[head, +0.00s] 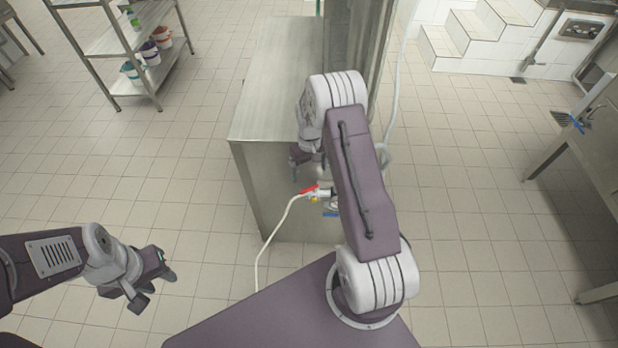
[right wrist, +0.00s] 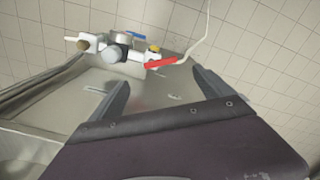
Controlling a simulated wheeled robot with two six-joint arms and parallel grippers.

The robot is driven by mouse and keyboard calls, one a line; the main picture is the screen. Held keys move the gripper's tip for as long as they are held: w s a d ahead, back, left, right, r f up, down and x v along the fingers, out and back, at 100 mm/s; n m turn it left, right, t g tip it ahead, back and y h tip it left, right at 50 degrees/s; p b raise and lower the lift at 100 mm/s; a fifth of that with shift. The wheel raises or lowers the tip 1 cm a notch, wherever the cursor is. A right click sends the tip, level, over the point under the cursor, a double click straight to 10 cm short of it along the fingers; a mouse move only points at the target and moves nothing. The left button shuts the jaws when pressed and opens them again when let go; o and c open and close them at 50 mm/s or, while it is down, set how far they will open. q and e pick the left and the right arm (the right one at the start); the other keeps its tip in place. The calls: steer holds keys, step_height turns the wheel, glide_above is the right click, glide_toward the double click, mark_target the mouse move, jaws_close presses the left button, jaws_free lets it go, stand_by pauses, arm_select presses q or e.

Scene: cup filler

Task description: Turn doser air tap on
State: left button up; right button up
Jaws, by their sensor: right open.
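The air tap, with a red lever handle (head: 309,190), sits on the side of the steel machine (head: 250,180) where a pale hose joins it. In the right wrist view the red handle (right wrist: 160,63) lies just beyond my fingertips, closer to the right finger. My right gripper (head: 303,166) is open and empty beside the machine, above the tap in the head view; it also shows in the right wrist view (right wrist: 160,88). The fingers are apart from the handle. My left gripper (head: 155,290) is open and empty over the floor at the lower left.
A blue handle (head: 331,214) sits close by the red one, among white pipe fittings (right wrist: 112,53). The pale hose (head: 270,239) hangs to the floor. A steel shelf rack (head: 115,40) stands at the back left. Tiled floor left of the machine is clear.

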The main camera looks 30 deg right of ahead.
mark_target(309, 188)
step_height(309, 188, down, 9)
steer(key=shift+f+p, duration=0.1)
steer(key=shift+p, duration=0.5)
steer(key=c, duration=1.4)
steer(key=shift+o, duration=0.2)
steer(key=shift+w+m+b, duration=0.25)
steer(key=shift+m+b, duration=0.6)
steer(key=shift+m, duration=0.35)
steer(key=shift+w+d+m+b, duration=0.15)
steer(key=shift+m+b, duration=0.25)
steer(key=shift+m, duration=0.45)
steer(key=shift+w+a+m+b, duration=0.15)
steer(key=shift+m+b, duration=0.25)
steer(key=shift+m, duration=0.45)
steer(key=shift+d, duration=0.15)
steer(key=o, duration=1.4)
steer(key=shift+c, duration=0.2)
